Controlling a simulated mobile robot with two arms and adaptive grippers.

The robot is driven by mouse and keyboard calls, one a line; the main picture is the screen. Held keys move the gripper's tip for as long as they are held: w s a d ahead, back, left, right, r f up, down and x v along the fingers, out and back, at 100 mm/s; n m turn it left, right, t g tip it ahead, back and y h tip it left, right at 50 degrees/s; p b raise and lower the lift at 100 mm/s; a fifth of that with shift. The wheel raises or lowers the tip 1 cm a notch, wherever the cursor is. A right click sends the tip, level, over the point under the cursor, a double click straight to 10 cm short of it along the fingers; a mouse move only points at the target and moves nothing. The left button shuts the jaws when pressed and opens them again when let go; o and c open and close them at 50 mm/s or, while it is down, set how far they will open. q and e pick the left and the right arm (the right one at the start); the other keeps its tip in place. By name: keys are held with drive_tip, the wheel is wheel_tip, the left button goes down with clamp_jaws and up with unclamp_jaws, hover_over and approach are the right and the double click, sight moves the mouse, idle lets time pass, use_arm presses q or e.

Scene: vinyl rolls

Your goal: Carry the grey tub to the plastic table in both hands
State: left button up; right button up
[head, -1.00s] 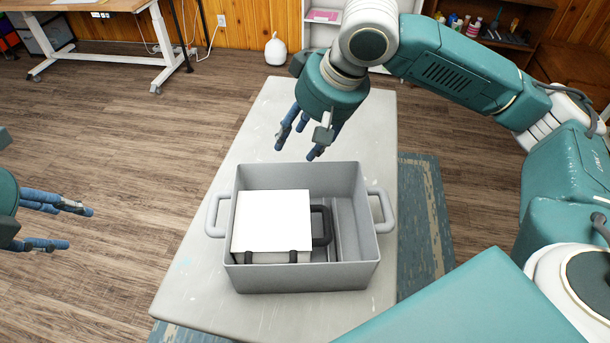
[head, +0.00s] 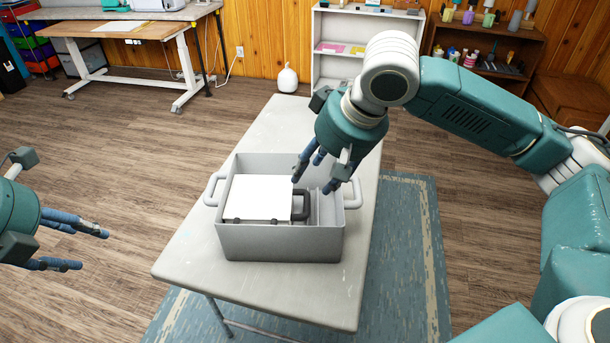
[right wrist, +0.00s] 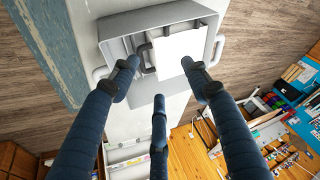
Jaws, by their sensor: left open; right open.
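The grey tub (head: 282,243) stands upright on a pale, worn table (head: 190,262). It has a loop handle at each end and holds a white-topped item (head: 257,197) with a dark handle. My right gripper (head: 322,186) is open above the tub's right part, near its right handle; whether it touches is unclear. In the right wrist view its fingers (right wrist: 160,100) are spread with nothing between them, and the tub (right wrist: 120,22) lies beyond them. My left gripper (head: 90,248) is open and empty, left of the table and apart from the tub's left handle.
A blue patterned rug (head: 405,255) lies under and right of the table. A wooden-topped desk (head: 115,30), a white shelf (head: 330,50) and a brown shelf (head: 490,60) stand along the back wall. Wood floor is clear left of the table.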

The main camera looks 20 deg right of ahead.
drive_tip(key=v, duration=1.1)
drive_tip(key=shift+r, duration=0.4)
drive_tip(key=shift+d, duration=0.1)
